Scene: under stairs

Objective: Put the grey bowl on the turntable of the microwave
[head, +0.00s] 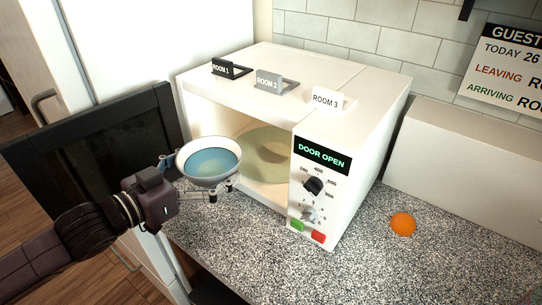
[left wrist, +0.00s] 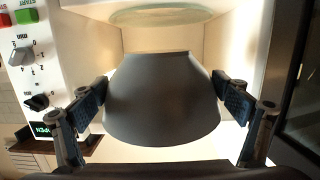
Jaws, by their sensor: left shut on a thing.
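The grey bowl (head: 208,172) is in my left gripper (head: 203,180), just outside the open front of the microwave (head: 348,150). Its inside looks blue, and I cannot tell whether that is a liquid. It looks roughly upright in the head view. In the left wrist view, which is upside down, the bowl (left wrist: 160,100) shows its dark grey outside between the two fingers of the left gripper (left wrist: 163,104). The round pale-green turntable (head: 262,150) lies on the cavity floor beyond the bowl and also shows in the left wrist view (left wrist: 160,14). My right gripper is not in view.
The microwave door (head: 95,140) stands open to the left, behind my left arm. The display (head: 323,154) reads DOOR OPEN. Several small room signs (head: 268,82) stand on top of the microwave. An orange ball (head: 403,223) lies on the speckled counter (head: 345,265). The cavity looks otherwise empty.

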